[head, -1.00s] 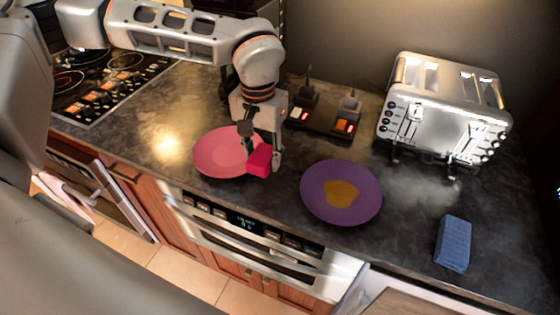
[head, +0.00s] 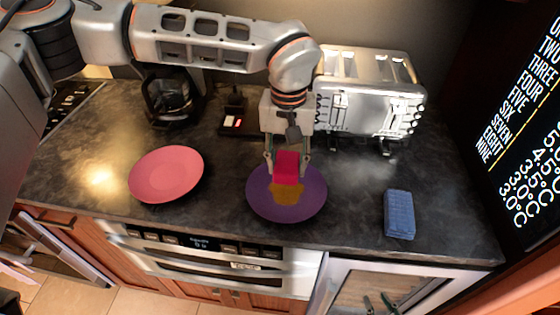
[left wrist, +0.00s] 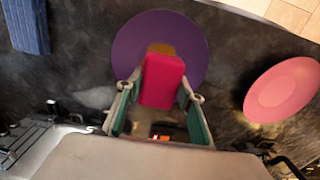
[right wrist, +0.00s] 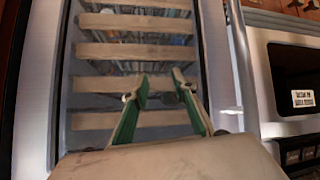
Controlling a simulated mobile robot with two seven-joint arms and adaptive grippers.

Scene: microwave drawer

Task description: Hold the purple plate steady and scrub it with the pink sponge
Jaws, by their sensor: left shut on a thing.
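The purple plate (head: 312,207) lies on the dark counter, with an orange-brown stain (head: 286,195) at its middle. My left gripper (head: 287,168) is shut on the pink sponge (head: 288,165) and holds it over the plate, covering part of the stain. The left wrist view shows the sponge (left wrist: 162,80) between the fingers, with the purple plate (left wrist: 190,35) behind it. I cannot tell whether the sponge touches the plate. My right gripper (right wrist: 160,88) is open and empty, low in front of a glass-fronted cabinet with shelves (right wrist: 135,55). Its fingertips also show at the bottom of the head view.
A pink plate (head: 166,174) lies on the counter to the left. A blue sponge (head: 399,214) lies to the right. A silver toaster (head: 368,95) stands behind the purple plate, and a coffee maker (head: 168,98) stands at the back left. The counter's front edge is close.

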